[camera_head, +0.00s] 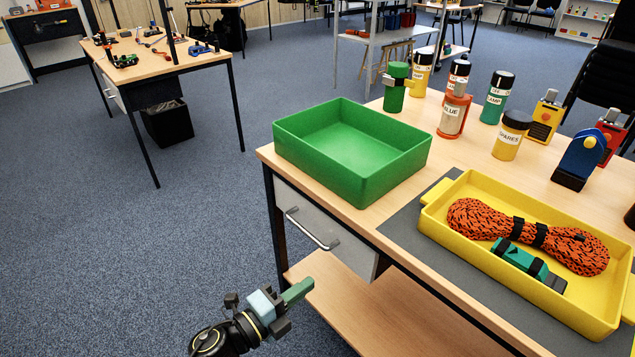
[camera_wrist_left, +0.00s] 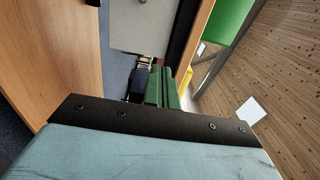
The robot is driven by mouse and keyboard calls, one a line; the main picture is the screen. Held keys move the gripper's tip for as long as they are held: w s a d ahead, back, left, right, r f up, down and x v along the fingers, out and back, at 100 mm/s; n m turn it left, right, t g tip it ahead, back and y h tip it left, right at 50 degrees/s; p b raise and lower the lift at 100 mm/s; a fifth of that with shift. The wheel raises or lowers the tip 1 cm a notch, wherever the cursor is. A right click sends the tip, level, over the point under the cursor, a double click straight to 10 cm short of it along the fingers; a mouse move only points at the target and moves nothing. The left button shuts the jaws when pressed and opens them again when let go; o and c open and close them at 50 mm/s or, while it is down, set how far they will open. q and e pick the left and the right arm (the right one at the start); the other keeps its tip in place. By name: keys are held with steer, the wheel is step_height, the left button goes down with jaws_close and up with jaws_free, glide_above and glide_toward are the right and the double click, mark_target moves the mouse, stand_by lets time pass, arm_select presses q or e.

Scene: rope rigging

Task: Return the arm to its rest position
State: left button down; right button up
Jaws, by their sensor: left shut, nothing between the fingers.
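My left gripper (camera_head: 298,292) is low in front of the workbench, below the tabletop and near the lower shelf. Its green fingers are shut together with nothing between them. In the left wrist view the closed fingers (camera_wrist_left: 168,88) point away from the camera, with the bench beside them. My right gripper is not in view.
The workbench holds a green tray (camera_head: 390,178) and a yellow tray (camera_head: 470,258) with an orange rope coil (camera_head: 475,217) and a green tool (camera_head: 520,258). A drawer handle (camera_head: 312,230) juts out above my gripper. Bottles stand behind. The carpet (camera_head: 120,250) at left is clear.

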arm_select(q)
steer(key=shift+a, duration=0.1)
